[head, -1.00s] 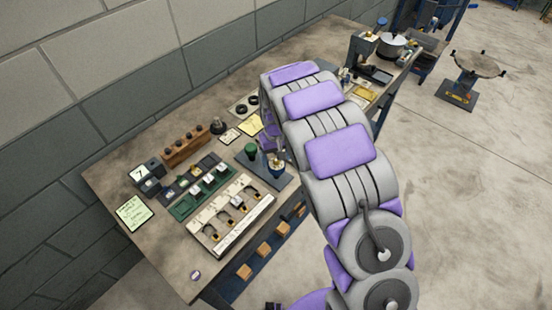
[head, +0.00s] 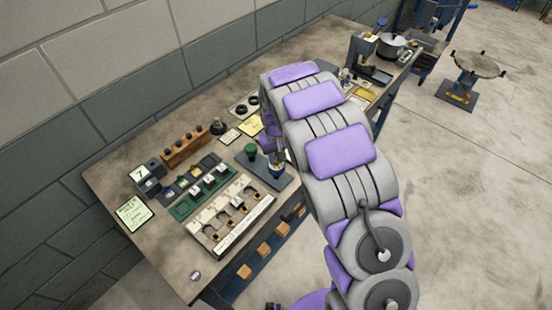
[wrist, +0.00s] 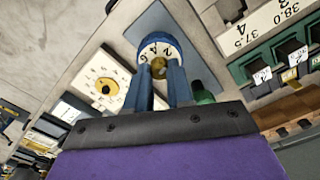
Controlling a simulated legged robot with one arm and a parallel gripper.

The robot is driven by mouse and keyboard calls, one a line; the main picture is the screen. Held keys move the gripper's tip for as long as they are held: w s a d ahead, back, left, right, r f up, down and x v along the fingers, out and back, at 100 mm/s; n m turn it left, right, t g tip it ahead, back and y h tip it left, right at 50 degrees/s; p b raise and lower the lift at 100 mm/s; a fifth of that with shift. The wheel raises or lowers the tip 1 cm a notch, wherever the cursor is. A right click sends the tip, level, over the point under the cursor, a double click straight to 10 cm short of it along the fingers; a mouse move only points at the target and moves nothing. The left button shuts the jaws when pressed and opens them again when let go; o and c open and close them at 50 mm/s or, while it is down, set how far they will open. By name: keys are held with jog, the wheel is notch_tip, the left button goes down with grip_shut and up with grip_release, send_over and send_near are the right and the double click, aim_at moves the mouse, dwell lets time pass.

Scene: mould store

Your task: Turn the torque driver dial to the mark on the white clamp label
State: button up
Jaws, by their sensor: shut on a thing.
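The torque driver dial (wrist: 163,49) shows in the wrist view as a white numbered face in a blue ring, with a brass knob (wrist: 158,68) at its middle. My gripper (wrist: 160,77) has its two blue fingers shut on the knob. In the head view the dial (head: 275,170) is small on its blue-grey base plate (head: 262,179) at the bench's front edge, partly hidden by my gripper. Its pointer reading is too small to tell. I cannot tell which of the white labels is the clamp label.
A green-topped post (head: 250,150) stands beside the dial. A white numbered tray (head: 213,238) and a green rack (head: 183,210) lie to the left. A cream panel with a black knob (wrist: 103,88) shows in the wrist view. The bench's front left corner is mostly bare.

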jog(key=n, duration=0.3)
jog(key=shift+n, duration=0.7)
jog(key=n, duration=0.3)
jog(key=shift+s+n, duration=0.1)
jog(key=shift+n, duration=0.2)
jog(key=shift+p, duration=0.3)
jog(key=n, duration=0.4)
